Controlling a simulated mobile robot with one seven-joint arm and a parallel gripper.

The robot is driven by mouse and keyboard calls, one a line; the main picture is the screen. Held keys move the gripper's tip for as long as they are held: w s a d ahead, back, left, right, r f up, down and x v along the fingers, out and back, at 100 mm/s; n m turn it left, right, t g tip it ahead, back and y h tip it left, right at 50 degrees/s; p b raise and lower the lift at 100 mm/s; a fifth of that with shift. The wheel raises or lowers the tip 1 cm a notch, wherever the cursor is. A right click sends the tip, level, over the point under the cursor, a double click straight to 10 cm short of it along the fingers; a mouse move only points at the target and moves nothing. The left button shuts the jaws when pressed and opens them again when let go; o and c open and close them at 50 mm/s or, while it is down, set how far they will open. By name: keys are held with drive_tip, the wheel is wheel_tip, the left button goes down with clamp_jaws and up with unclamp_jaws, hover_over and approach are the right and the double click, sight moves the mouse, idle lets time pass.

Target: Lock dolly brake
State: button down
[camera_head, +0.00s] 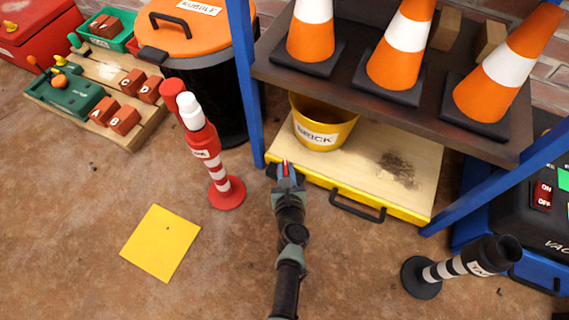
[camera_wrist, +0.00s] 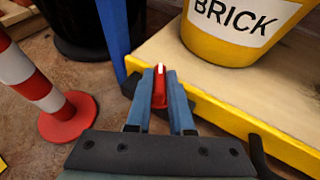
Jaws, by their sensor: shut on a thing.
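The dolly (camera_head: 390,188) is a low wooden platform with a yellow edge and a black front handle, under the shelf. Its brake is a small red lever (camera_wrist: 159,88) with a pale tip, at the dolly's front left corner by the blue post. My gripper (camera_head: 286,168) is at that corner, with its two fingers on either side of the red lever. In the wrist view my gripper (camera_wrist: 161,95) is shut on the lever, which points roughly upright between the fingers. The lever's base is partly hidden by the fingers.
A yellow BRICK bucket (camera_head: 322,130) stands on the dolly. Left of my gripper are a blue shelf post (camera_head: 246,80) and a red-and-white post (camera_head: 214,165). A yellow square (camera_head: 161,242) lies on the floor. A black-and-white post (camera_head: 450,270) stands at right. Cones (camera_head: 400,50) sit on the shelf above.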

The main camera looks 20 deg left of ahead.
drive_tip(key=n+y, duration=0.1)
drive_tip(key=n+g+y, duration=0.1)
drive_tip(key=y, duration=0.1)
drive_tip(key=shift+w+d+n+g, duration=0.35)
drive_tip(key=shift+n+g, duration=0.05)
drive_tip(key=n+g+y+b, duration=0.2)
drive_tip(key=shift+w+f+n+b, duration=0.1)
drive_tip(key=shift+n+b, duration=0.2)
drive_tip(key=n+g+b, duration=0.1)
drive_tip(key=n+g+y+b, duration=0.1)
drive_tip(key=n+g+b, duration=0.1)
drive_tip(key=shift+w+d+y+b, duration=0.1)
drive_tip(key=shift+w+y+b, duration=0.05)
drive_tip(key=shift+y+b, duration=0.15)
drive_tip(key=shift+n+g+b, duration=0.3)
drive_tip(key=shift+g, duration=0.2)
drive_tip(key=shift+r, duration=0.2)
drive_tip(key=c, duration=0.8)
unclamp_jaws()
